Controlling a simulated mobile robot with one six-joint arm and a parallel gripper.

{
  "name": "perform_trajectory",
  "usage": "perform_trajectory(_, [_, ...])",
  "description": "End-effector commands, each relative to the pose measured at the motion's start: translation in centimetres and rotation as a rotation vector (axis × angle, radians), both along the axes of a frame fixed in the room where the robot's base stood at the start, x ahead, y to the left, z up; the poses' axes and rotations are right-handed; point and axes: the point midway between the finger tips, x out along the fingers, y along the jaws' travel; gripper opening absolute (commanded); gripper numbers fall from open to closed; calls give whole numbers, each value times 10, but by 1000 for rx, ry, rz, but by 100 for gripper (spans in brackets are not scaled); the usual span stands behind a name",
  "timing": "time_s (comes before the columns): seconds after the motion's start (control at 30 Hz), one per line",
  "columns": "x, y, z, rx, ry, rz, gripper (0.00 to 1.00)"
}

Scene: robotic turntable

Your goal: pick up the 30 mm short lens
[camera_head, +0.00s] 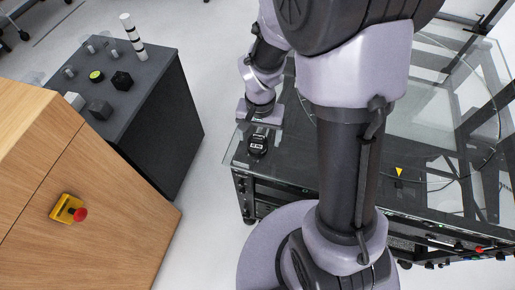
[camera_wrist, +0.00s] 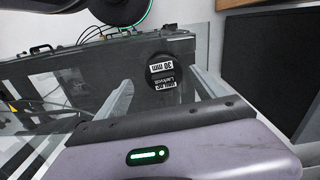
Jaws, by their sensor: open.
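The 30 mm short lens (camera_head: 258,147) is a small black cylinder with white labels. It stands on the dark left corner of the glass-topped table. In the wrist view the lens (camera_wrist: 163,86) shows its "30 mm" label upside down, between my two spread fingers. My gripper (camera_head: 259,126) is at the lens, pointing down toward the table corner. In the wrist view my gripper (camera_wrist: 162,77) is open, with a gap on each side of the lens. I cannot tell whether the fingertips are level with the lens.
The glass-topped table (camera_head: 300,178) has a yellow triangular marker (camera_head: 399,172) at right. A dark cabinet (camera_head: 150,110) at left carries several small objects, including a striped post (camera_head: 132,36). A wooden cabinet (camera_head: 110,215) with a red stop button (camera_head: 80,214) stands in front. Floor separates cabinets and table.

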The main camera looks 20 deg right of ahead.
Motion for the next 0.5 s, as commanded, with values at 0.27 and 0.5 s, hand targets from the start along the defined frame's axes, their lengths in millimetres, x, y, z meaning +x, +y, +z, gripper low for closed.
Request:
perform_trajectory(0.27, [2,5,-48,1,1,0,80])
perform_trajectory(0.5, [2,6,-45,0,0,0,64])
